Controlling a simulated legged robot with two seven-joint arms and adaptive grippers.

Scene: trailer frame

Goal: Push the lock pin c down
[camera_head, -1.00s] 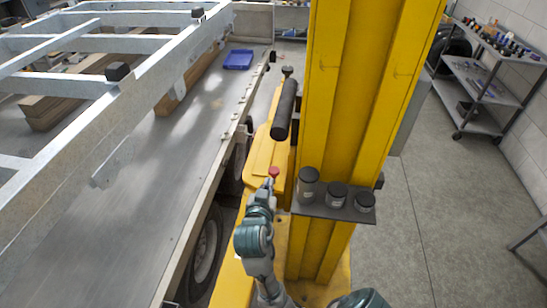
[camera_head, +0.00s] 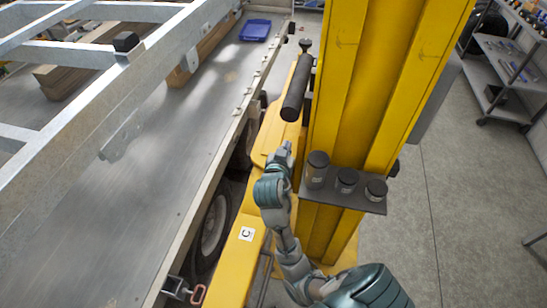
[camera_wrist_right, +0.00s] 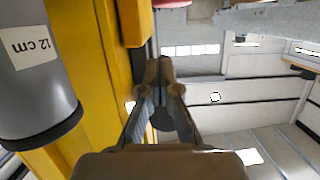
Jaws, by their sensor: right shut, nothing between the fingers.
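My right gripper (camera_head: 286,147) is shut and empty over the yellow lift arm beside the yellow column. It also shows in the wrist view (camera_wrist_right: 159,72), its fingertips together. The red knob of the lock pin is hidden in the head view, behind my gripper and hand. A dark red thing (camera_wrist_right: 172,3) at the top edge of the wrist view may be this knob; I cannot tell whether the gripper touches it. A white label "C" (camera_head: 246,234) is on the yellow lift arm (camera_head: 236,262). My left gripper is not in view.
The yellow column (camera_head: 365,110) stands right of my gripper, with a black shelf (camera_head: 345,199) holding dark cylinders. One cylinder (camera_wrist_right: 40,85) is marked "12 cm". A black roller (camera_head: 297,90) is ahead. The trailer bed (camera_head: 150,190) is left; open floor (camera_head: 460,190) is right.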

